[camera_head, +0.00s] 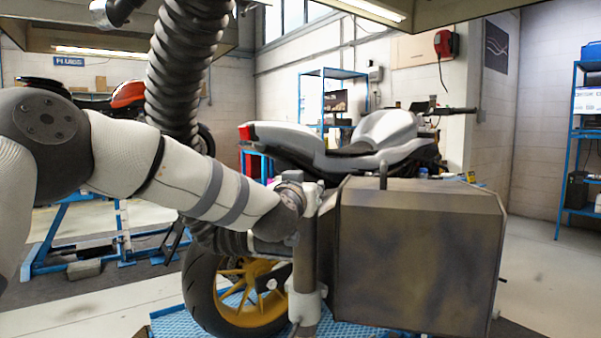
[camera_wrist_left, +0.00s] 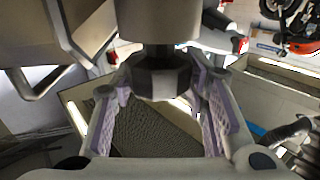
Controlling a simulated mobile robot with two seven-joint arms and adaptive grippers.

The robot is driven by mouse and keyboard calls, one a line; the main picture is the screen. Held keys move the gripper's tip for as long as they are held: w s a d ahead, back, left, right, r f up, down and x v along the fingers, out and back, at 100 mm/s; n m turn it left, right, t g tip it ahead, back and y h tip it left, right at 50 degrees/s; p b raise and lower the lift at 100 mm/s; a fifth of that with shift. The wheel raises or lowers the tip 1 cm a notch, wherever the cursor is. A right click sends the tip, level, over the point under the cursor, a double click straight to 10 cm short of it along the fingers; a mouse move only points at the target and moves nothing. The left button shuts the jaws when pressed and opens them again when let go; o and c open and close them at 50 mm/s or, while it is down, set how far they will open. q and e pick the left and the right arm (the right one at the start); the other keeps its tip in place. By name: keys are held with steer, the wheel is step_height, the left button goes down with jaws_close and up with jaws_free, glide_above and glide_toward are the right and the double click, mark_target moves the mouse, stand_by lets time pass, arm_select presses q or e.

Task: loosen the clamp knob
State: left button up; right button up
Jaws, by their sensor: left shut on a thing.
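The clamp knob (camera_wrist_left: 158,80) is a dark, faceted knob below a grey cylindrical part in the left wrist view. My left gripper (camera_wrist_left: 161,88) has its two purple-padded fingers on either side of the knob and is shut on it. In the head view my left arm reaches in from the left to a grey upright post (camera_head: 303,250) with pale collars. The knob and fingertips cannot be made out there; the arm's end and post cover that area. My right gripper is in neither view.
A large brown-grey box (camera_head: 418,255) stands close to the right of the post. A motorcycle (camera_head: 370,140) is behind it, its yellow-rimmed wheel (camera_head: 240,300) on a blue platform (camera_head: 165,323). Open floor lies to the right.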

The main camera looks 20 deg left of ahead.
arm_select(q)
steer(key=shift+s+d+r+n+y, duration=0.15)
steer(key=shift+r+n+y, duration=0.25)
steer(key=shift+y, duration=0.4)
steer(key=shift+f+n+y, duration=0.2)
steer(key=shift+n+y, duration=0.3)
steer(key=shift+y, duration=0.1)
steer(key=n+y, duration=0.1)
steer(key=g+y, duration=0.1)
steer(key=shift+w+f+n+y, duration=0.3)
steer(key=shift+f+n, duration=0.05)
steer(key=shift+n, duration=0.05)
steer(key=n+g+y+b, duration=0.2)
steer(key=y, duration=0.1)
steer(key=n+g+y+b, duration=0.3)
steer(key=y, duration=0.1)
steer(key=shift+f, duration=0.15)
steer(key=shift+s+r+n+g+y+b, duration=0.1)
steer(key=shift+r+n+g+y+b, duration=0.2)
steer(key=shift+n+g+b, duration=0.3)
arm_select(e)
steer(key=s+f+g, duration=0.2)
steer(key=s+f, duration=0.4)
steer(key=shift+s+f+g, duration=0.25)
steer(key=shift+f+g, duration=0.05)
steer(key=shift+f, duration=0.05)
arm_select(q)
steer(key=o, duration=1.2)
